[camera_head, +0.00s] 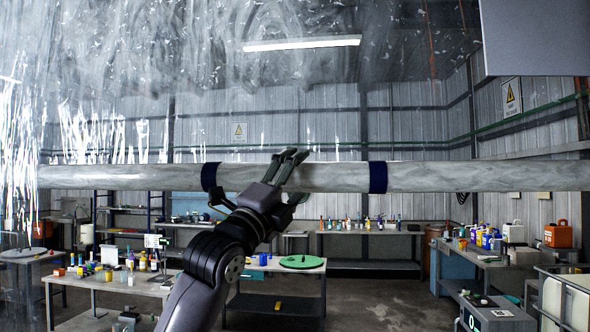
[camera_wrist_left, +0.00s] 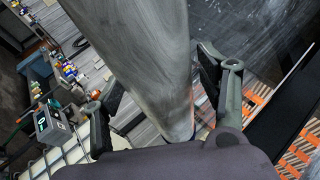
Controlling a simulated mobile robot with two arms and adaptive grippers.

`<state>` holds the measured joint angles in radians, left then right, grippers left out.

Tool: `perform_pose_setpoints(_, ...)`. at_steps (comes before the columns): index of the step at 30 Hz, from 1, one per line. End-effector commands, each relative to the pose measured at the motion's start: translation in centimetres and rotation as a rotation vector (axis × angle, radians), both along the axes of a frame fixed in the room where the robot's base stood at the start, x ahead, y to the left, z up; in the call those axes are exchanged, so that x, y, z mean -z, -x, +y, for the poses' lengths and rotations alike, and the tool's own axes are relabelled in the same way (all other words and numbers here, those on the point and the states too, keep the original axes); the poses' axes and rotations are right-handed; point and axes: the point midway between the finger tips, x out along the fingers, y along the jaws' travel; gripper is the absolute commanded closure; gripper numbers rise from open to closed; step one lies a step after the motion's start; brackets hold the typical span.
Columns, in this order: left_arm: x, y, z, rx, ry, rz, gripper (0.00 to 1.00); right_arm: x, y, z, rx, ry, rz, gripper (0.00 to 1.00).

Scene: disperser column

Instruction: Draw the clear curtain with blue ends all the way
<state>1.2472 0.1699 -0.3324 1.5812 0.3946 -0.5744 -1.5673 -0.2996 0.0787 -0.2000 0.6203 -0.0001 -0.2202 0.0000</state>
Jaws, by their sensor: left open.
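A clear, smeared plastic sheet (camera_head: 200,75), which looks like the curtain, hangs across the upper left and middle of the head view. Its lower edge is hard to make out. A thick grey horizontal bar (camera_head: 335,177) crosses the view in front of me, with one dark blue band (camera_head: 211,177) left of my gripper and another dark blue band (camera_head: 377,177) to its right. My left gripper (camera_head: 290,174) is open at the bar, between the two bands. In the left wrist view the bar (camera_wrist_left: 145,60) runs between its spread fingers. My right gripper is out of view.
Behind the bar stand a workbench with bottles (camera_head: 110,279), a table with a green disc (camera_head: 302,262), a back bench (camera_head: 370,231) and a right bench with containers (camera_head: 480,258). A grey panel (camera_head: 535,35) hangs at the upper right. Floor shows between the benches.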

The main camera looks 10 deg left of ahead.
Motion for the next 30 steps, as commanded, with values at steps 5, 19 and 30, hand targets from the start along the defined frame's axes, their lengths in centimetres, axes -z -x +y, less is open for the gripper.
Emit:
perform_pose_setpoints(5, 0.01, -0.04, 0.00, 0.000, 0.000, 0.000, 0.33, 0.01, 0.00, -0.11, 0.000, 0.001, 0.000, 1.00)
perform_pose_setpoints(19, 0.00, -0.02, 0.01, 0.000, 0.000, 0.000, 0.60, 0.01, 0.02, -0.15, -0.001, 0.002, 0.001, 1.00)
perform_pose_setpoints(30, 0.05, -0.05, 0.02, 0.000, 0.000, 0.001, 0.85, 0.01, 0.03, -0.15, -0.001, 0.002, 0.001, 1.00)
